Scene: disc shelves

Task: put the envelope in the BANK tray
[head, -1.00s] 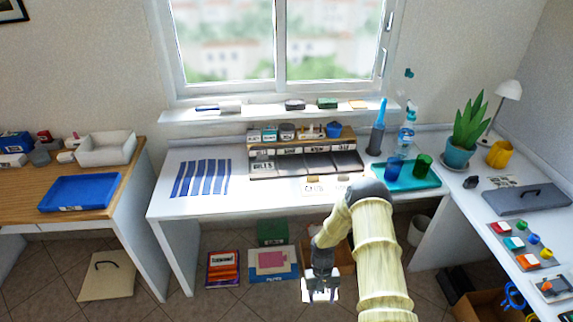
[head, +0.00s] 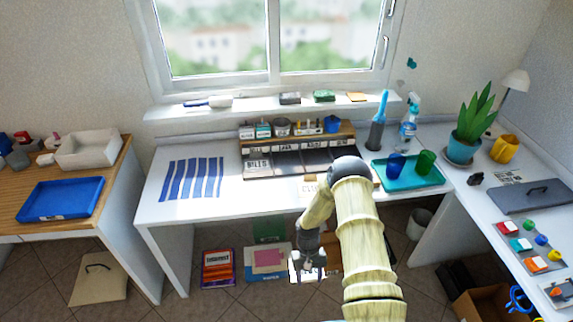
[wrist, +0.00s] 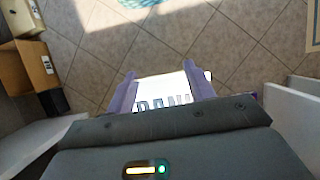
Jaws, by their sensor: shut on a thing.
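My gripper (head: 309,262) is low in front of the white desk, below its top. It is shut on a white envelope (head: 297,268). In the wrist view the envelope (wrist: 165,92) sits between the two purple fingers and shows dark letters that look like BANK, partly hidden by the gripper body. On the desk, a sorter with several dark, labelled compartments stands at the back. Its second label from the left seems to mark the BANK tray (head: 287,160), though the print is small. A paper marked BILLS lies in the leftmost compartment.
Blue strips (head: 192,178) lie to the left. A teal tray (head: 408,174) with cups stands right of the sorter. Boxes and folders stand on the floor under the desk.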

